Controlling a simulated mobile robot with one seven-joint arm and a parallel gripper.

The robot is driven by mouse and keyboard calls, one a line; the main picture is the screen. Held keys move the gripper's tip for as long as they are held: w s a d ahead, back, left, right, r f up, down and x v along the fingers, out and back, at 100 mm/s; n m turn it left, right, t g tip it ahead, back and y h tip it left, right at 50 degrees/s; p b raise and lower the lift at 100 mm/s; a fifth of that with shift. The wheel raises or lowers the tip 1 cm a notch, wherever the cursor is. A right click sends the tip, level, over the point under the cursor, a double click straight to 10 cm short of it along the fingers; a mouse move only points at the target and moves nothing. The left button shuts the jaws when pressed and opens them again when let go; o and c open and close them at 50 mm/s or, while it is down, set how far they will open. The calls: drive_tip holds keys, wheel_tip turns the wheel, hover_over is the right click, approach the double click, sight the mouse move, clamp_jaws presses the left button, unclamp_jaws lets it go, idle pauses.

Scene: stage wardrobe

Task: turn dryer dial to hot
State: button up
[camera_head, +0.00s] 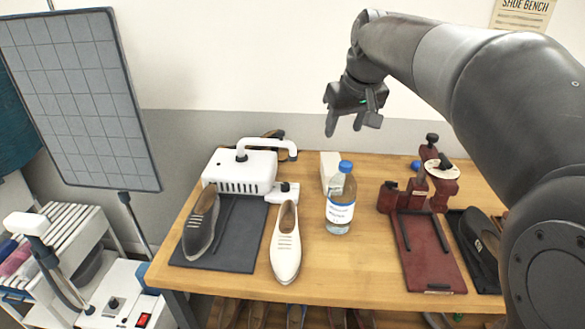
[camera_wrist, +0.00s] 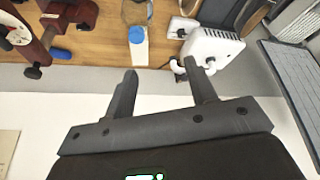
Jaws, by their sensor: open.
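The white dryer (camera_head: 240,172), a slotted box with a bent white pipe on top, stands at the back left of the wooden bench. At its right front is a small white block with a dark dial (camera_head: 285,187); the dial's setting is too small to read. The dryer also shows at the upper right of the wrist view (camera_wrist: 212,45), with the dark dial (camera_wrist: 181,33) small at its left. My gripper (camera_head: 351,123) is open and empty, above the back of the bench, up and right of the dryer. Its two fingers are apart in the wrist view (camera_wrist: 163,88).
A dark shoe (camera_head: 201,226) lies on a grey mat, with a white shoe (camera_head: 286,245) beside it. A blue-capped bottle (camera_head: 341,205) stands mid-bench. A red shoe stand (camera_head: 425,250) is at right. A white unit with a knob and red switch (camera_head: 143,320) is at lower left.

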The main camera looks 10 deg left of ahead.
drive_tip(key=w+a+f+n, duration=0.25)
drive_tip(key=w+a, duration=0.45)
drive_tip(key=w, duration=0.4)
drive_tip(key=n+g+y, duration=0.1)
hover_over(285, 184)
drive_tip(key=s+d, duration=0.3)
wheel_tip(285, 184, down, 6)
drive_tip(key=s+d+x, duration=0.1)
drive_tip(key=x, duration=0.7)
drive_tip(key=s+d+f+x, duration=0.1)
drive_tip(key=s+x, duration=0.1)
drive_tip(key=x, duration=0.6)
drive_tip(key=s+d+f+x, duration=0.1)
drive_tip(key=x, duration=0.6)
drive_tip(key=shift+s+f, duration=0.1)
drive_tip(key=shift+f, duration=0.4)
drive_tip(key=c, duration=1)
drive_tip(key=shift+o, duration=0.2)
